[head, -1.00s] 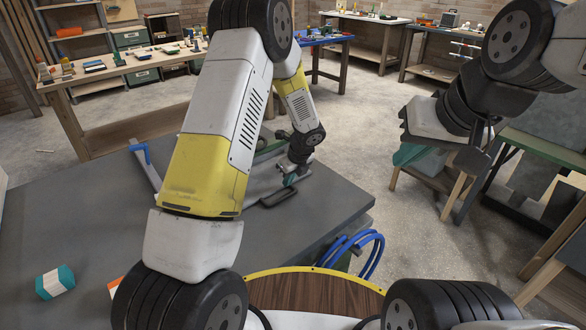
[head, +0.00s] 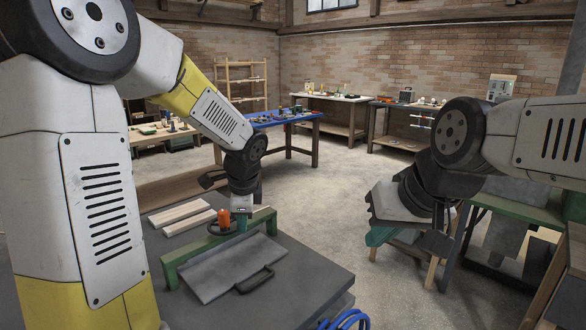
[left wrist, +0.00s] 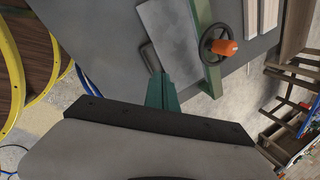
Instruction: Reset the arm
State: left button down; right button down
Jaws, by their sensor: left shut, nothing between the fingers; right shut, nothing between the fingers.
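My left gripper (head: 242,221) hangs over the grey table, fingers pointing down and shut with nothing seen between them. In the head view it overlaps the green bar with the orange knob, and I cannot tell whether it touches. In the left wrist view its teal fingers (left wrist: 161,92) are together, beside the green bar and the grey plate's handle. My right gripper (head: 378,236) is out to the right over the floor, away from the table, with teal fingers low and shut; its tips are partly hidden by its body.
A green bar (head: 190,258) with an orange knob (head: 224,217) and handwheel crosses a grey plate (head: 215,272) on the grey table (head: 300,278). Two pale boards (head: 178,212) lie behind. A green-framed bench (head: 515,205) stands right. Open concrete floor (head: 320,205) lies beyond the table.

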pick_arm(q)
jog(key=s+r+n+t+h, duration=0.1)
jog(key=s+r+n, duration=0.2)
jog(key=s+n, duration=0.2)
jog(key=s+r+n+t+h, duration=0.1)
jog(key=s+r+n, duration=0.3)
jog(key=s, duration=0.4)
jog(key=s+a+r+n+h, duration=0.1)
jog(key=s+r+n, duration=0.2)
jog(key=s+n, duration=0.3)
jog(key=shift+s+r+n+t+h, duration=0.25)
jog(key=shift+s+n+t+h, duration=0.15)
jog(key=shift+s, duration=0.25)
jog(key=shift+a, duration=0.15)
